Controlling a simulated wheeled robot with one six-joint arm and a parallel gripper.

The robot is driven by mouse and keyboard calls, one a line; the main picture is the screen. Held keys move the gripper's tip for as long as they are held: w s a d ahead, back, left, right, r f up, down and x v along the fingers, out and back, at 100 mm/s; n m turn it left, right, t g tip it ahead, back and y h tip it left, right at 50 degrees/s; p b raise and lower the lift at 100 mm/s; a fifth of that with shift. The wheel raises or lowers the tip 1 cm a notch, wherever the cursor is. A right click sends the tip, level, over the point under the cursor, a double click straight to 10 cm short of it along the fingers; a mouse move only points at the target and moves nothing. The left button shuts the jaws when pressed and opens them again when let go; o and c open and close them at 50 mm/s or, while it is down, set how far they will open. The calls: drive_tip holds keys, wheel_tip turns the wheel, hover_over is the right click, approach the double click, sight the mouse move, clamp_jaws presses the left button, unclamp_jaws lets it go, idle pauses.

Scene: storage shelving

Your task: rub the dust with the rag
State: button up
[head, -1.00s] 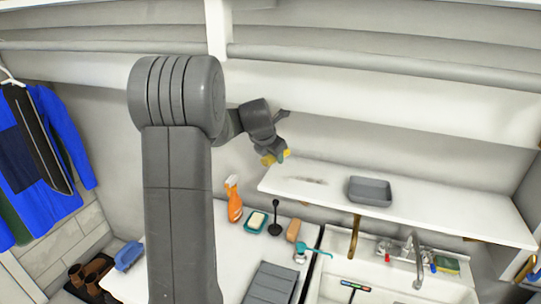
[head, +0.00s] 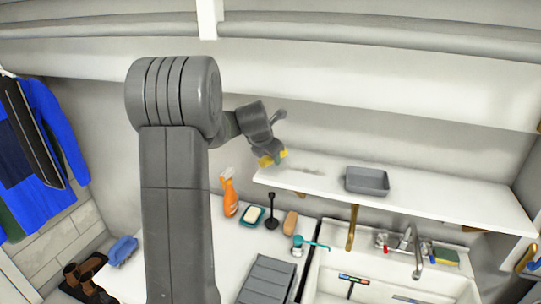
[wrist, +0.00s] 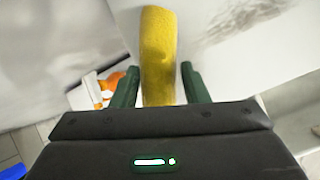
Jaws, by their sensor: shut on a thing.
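My gripper (head: 272,160) is shut on a yellow rag (wrist: 158,55). In the wrist view the rag stands between the two green fingers and sticks out past them. In the head view my gripper is at the left end of the white shelf (head: 440,207), close to its surface; I cannot tell whether the rag touches it. The dust (head: 308,171) is a faint grey smear on the shelf, just right of my gripper. It also shows in the wrist view (wrist: 245,12) as dark streaks at the top right, apart from the rag.
A grey tray (head: 367,181) stands on the shelf right of the dust. Below are an orange spray bottle (head: 230,195), a soap dish (head: 251,216), a brown brush (head: 290,222) and a sink with a tap (head: 412,245). The wall rises behind the shelf.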

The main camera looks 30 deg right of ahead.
drive_tip(key=shift+f+b, duration=0.55)
drive_tip(key=shift+f, duration=0.4)
drive_tip(key=shift+s+d+r+p, duration=0.2)
drive_tip(key=shift+s+d+p, duration=0.8)
drive_tip(key=shift+s, duration=0.25)
drive_tip(key=shift+s+d+f+p, duration=0.1)
drive_tip(key=shift+s+d+p, duration=0.35)
drive_tip(key=shift+s+d, duration=0.3)
drive_tip(key=shift+s+d+f+p, duration=0.1)
drive_tip(key=shift+s+d+p, duration=0.4)
drive_tip(key=shift+s, duration=0.4)
drive_tip(key=shift+s+d+p, duration=0.5)
drive_tip(key=shift+s+d, duration=0.2)
drive_tip(key=shift+s, duration=0.15)
drive_tip(key=shift+s+d, duration=0.9)
drive_tip(key=shift+s, duration=0.2)
drive_tip(key=shift+s+d, duration=0.85)
drive_tip(key=shift+s, duration=0.25)
drive_tip(key=shift+s+d, duration=0.9)
drive_tip(key=shift+s, duration=0.2)
